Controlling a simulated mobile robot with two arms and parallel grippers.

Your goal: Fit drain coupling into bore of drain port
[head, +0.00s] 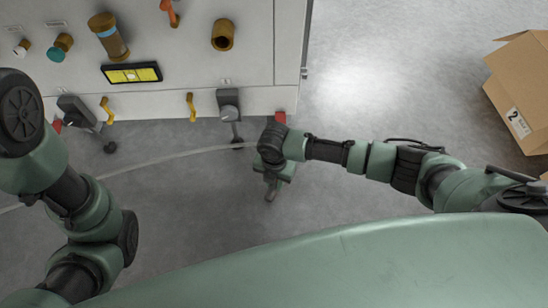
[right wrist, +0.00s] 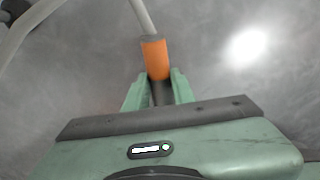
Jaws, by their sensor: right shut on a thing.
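The drain coupling (right wrist: 155,58) is an orange sleeve on a grey hose in the right wrist view. Its dark lower end is between the fingers of my right gripper (right wrist: 158,92), which is shut on it. In the head view my right gripper (head: 271,188) is over the floor in front of the machine's lower right corner; the coupling is not clear there. A brown round socket with a dark opening (head: 222,37) on the machine's front looks like the drain port, up and left of the gripper and apart from it. My left gripper is outside the view; only its arm shows.
The machine (head: 180,50) carries a yellow-screened panel (head: 132,73), a brown cylinder (head: 108,36), an orange handle (head: 170,12) and yellow handles (head: 191,107). The pale hose (head: 180,156) curves across the floor. A cardboard box (head: 520,85) stands far right; floor between is clear.

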